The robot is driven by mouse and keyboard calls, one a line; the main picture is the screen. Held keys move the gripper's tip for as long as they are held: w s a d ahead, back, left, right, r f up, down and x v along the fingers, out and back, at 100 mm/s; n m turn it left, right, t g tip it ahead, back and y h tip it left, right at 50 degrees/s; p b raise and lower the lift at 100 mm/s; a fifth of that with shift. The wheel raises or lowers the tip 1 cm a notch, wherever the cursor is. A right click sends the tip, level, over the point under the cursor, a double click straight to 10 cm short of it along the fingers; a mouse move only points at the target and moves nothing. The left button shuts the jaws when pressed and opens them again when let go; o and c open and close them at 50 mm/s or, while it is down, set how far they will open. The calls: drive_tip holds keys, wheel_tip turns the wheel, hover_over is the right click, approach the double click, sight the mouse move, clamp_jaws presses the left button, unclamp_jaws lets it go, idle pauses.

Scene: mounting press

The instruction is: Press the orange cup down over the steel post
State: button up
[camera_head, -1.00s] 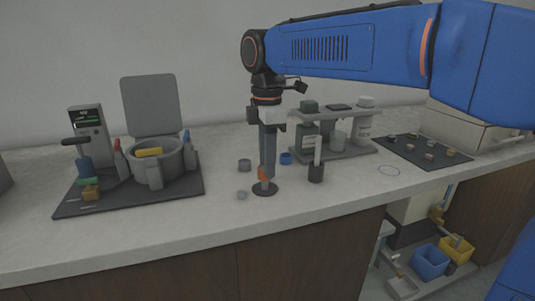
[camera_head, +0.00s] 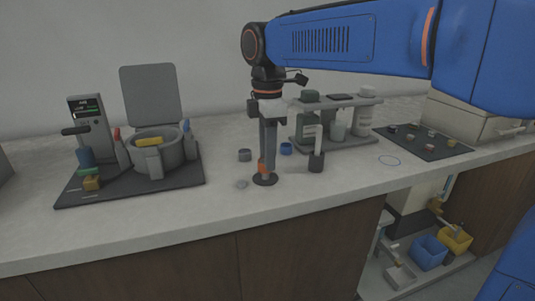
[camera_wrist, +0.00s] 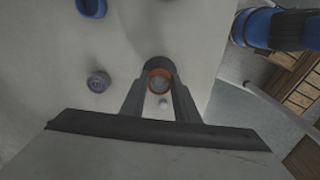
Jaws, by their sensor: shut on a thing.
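The orange cup (camera_head: 263,169) is between the fingers of my gripper (camera_head: 267,170), low over the dark round base (camera_head: 265,181) on the counter. In the wrist view the cup (camera_wrist: 159,74) shows as an orange ring between the two fingertips (camera_wrist: 160,88), with a grey middle. My gripper is shut on the cup and points straight down. The steel post is hidden by the cup and fingers in the head view. I cannot tell if the cup touches the base.
A dark holder (camera_head: 316,162) with a light upright rod stands close on the right. A press machine (camera_head: 155,150) stands left.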

drive_tip(key=shift+f, duration=1.1)
idle(0.8)
drive_tip(key=o, duration=1.6)
drive_tip(key=shift+c, duration=0.2)
drive_tip(key=shift+r, duration=0.1)
drive_tip(key=shift+r, duration=3.85)
